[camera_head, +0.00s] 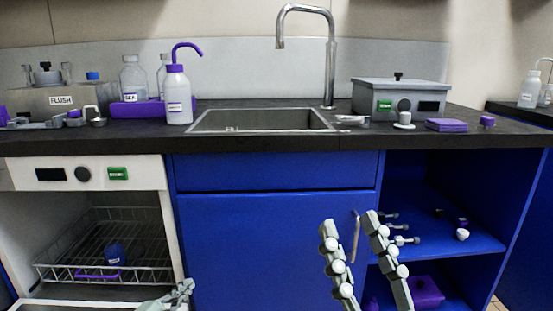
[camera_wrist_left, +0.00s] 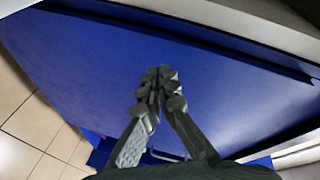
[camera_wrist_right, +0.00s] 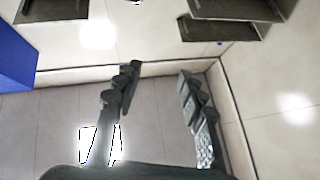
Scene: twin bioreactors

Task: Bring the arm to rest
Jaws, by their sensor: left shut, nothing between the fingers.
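My left gripper (camera_head: 184,287) shows at the bottom of the head view, in front of the blue cabinet beside the open dishwasher. In the left wrist view its fingertips (camera_wrist_left: 160,76) meet with nothing between them, against a blue panel. My right gripper (camera_head: 349,218) is in front of the blue cabinet, near the handle and the open shelf. Its two fingers stand apart; the right wrist view (camera_wrist_right: 158,75) shows a clear gap between them, with floor and wall behind. Most of both arms is out of view.
The dishwasher (camera_head: 90,173) stands open at left with a wire rack (camera_head: 105,250) holding a blue item. The counter has a sink (camera_head: 263,120), a purple-capped bottle (camera_head: 178,100) and a grey bath (camera_head: 400,95). An open shelf (camera_head: 440,236) at right holds small items.

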